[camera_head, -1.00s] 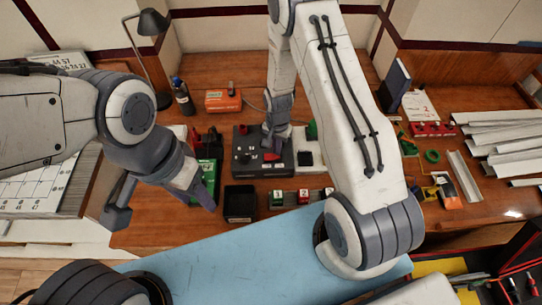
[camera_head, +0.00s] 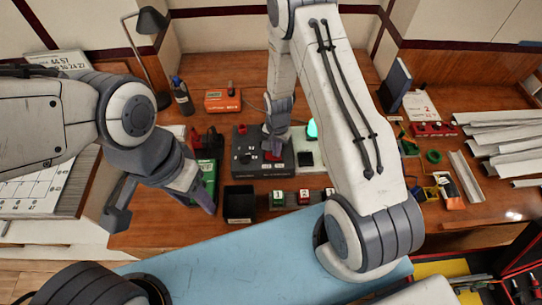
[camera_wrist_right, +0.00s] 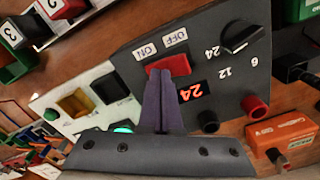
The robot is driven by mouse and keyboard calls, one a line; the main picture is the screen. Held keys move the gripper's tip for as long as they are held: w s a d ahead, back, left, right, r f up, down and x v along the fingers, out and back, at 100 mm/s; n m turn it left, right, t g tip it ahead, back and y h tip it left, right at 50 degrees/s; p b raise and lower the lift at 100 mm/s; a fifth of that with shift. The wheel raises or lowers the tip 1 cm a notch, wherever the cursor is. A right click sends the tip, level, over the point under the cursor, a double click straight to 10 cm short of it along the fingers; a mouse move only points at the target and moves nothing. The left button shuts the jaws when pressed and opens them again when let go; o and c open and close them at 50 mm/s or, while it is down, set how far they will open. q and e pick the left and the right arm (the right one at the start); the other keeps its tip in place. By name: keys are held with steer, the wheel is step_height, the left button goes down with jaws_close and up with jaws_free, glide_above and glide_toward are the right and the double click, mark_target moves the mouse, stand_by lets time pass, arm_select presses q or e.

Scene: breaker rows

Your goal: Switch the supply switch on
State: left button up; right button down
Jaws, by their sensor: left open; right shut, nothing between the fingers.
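The supply (camera_head: 245,168) is a dark box on the bench, left of my right forearm. In the right wrist view its red rocker switch (camera_wrist_right: 170,65) lies beside the ON and OFF labels, and its red display (camera_wrist_right: 192,91) is lit and reads 24. A dial (camera_wrist_right: 240,37) marked 6, 12 and 24 is beside it. My right gripper (camera_head: 272,147) is shut and empty, its fingertips (camera_wrist_right: 155,78) at the switch; contact is unclear. My left gripper (camera_head: 160,209) is open and empty, over the bench's front left.
An orange meter (camera_head: 222,101), a black bin (camera_head: 239,204) and small numbered blocks (camera_head: 304,197) stand around. Metal strips (camera_head: 500,140) lie at right.

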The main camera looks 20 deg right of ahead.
steer(key=shift+r, duration=0.15)
step_height(320, 180, up, 7)
steer(key=p, duration=0.5)
stand_by(0.5)
steer(key=s+a+r+n+b, duration=0.2)
steer(key=s+a+r+n, duration=0.15)
steer(key=a+r, duration=0.25)
steer(key=s+a+r+n+b, duration=0.25)
steer(key=a+r+n, duration=0.2)
steer(key=r, duration=0.25)
steer(key=s+a+r+n+b, duration=0.1)
steer(key=s+r+n, duration=0.2)
steer(key=s, duration=0.5)
steer(key=s+a+r+n+y+b, duration=0.1)
steer(key=s+r+n, duration=0.3)
steer(key=s, duration=0.5)
steer(key=shift+s+a+n+b, duration=0.3)
steer(key=shift+a+n+b, duration=0.05)
steer(key=shift+a+n, duration=0.4)
